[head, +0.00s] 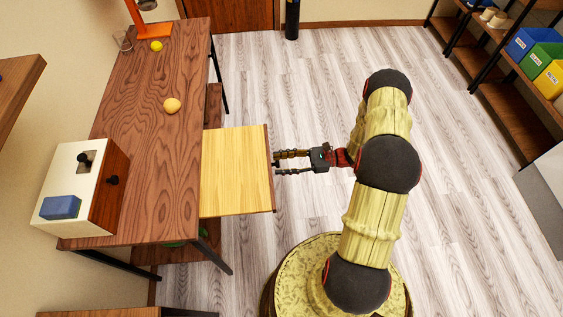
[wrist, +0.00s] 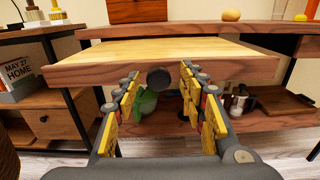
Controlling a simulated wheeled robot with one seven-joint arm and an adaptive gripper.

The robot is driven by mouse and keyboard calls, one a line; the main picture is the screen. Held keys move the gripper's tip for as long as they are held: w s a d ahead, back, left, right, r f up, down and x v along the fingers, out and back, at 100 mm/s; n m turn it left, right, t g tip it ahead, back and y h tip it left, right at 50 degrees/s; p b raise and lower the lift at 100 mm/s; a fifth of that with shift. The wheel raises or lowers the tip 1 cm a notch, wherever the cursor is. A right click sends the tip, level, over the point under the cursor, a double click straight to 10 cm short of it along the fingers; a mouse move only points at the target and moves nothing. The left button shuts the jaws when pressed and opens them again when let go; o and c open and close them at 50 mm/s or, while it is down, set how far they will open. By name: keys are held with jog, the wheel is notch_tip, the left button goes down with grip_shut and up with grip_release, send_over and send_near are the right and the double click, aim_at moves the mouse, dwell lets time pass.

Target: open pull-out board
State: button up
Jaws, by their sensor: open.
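The pull-out board (head: 235,172), pale wood with a darker front edge, stands well out from the right side of the brown table (head: 150,130). In the wrist view the board (wrist: 160,50) spans the upper middle, with a round dark knob (wrist: 159,78) on its front edge. My gripper (head: 275,162) is at the board's front edge, its fingers pointing at it. In the wrist view my gripper (wrist: 160,76) is open, with one finger on each side of the knob. I see no finger closed on the knob.
A lower shelf (wrist: 230,118) holds a green item and a metal pot. Shelves (head: 510,100) stand right; floor between is clear.

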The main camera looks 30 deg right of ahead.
jog(key=shift+d, duration=0.1)
jog(key=v, duration=1.1)
jog(key=shift+s+d, duration=0.15)
jog(key=shift+d, duration=0.25)
